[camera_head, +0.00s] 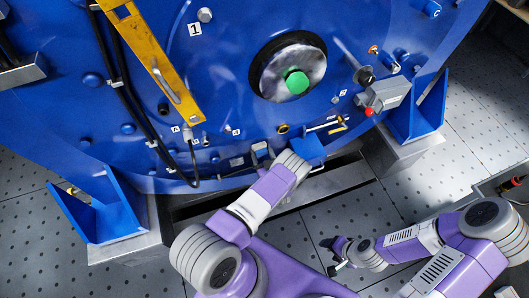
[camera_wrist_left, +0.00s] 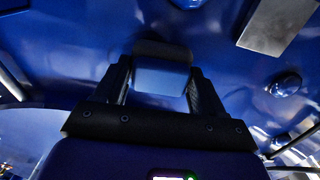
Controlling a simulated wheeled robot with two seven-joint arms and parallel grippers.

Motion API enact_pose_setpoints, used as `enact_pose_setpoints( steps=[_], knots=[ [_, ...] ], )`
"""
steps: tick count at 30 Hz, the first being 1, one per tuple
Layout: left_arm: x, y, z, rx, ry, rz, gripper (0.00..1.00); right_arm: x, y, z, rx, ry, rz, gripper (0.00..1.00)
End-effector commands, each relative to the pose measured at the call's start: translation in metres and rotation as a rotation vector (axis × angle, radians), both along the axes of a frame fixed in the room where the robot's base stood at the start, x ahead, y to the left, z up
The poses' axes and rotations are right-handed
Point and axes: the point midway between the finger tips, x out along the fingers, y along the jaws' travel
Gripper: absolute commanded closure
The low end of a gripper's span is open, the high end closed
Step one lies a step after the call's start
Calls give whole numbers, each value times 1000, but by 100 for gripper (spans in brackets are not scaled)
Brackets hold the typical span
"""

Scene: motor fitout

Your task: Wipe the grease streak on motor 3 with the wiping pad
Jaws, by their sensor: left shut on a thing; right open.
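My left gripper (camera_wrist_left: 162,84) is shut on a block with a blue face and a dark top edge, which looks like the wiping pad (camera_wrist_left: 160,76). Blue metal lies beyond the pad; I cannot tell whether they touch. In the head view my left arm reaches up to the lower edge of the big blue motor body (camera_head: 225,70), and its wrist hides the fingers and pad. I cannot make out a grease streak or a clear label 3. My right gripper (camera_head: 336,256) is open and empty, low over the floor at the lower right.
A yellow bar (camera_head: 150,62), black cables (camera_head: 125,85) and a green-capped hub (camera_head: 297,82) are on the motor. A blue bracket (camera_head: 308,149) is beside my left wrist. A grey box with a red knob (camera_head: 388,93) sticks out right. Grey floor plates (camera_head: 480,115) are clear.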

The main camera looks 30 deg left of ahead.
Motion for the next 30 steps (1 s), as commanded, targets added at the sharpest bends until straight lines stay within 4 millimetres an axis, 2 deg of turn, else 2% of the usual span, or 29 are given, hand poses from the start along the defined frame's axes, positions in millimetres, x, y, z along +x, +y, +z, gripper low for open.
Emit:
enact_pose_setpoints(
  steps=[15,20,30],
  knots=[
    [27,-24,-1,-3,-2,-3,55,0,0,-25,0,0,0,38],
    [31,-28,0,-3,-2,-3,55,0,0,-25,0,0,0,38],
    [54,-45,0,-3,-1,-4,55,0,0,-27,0,0,0,38]
  ],
)
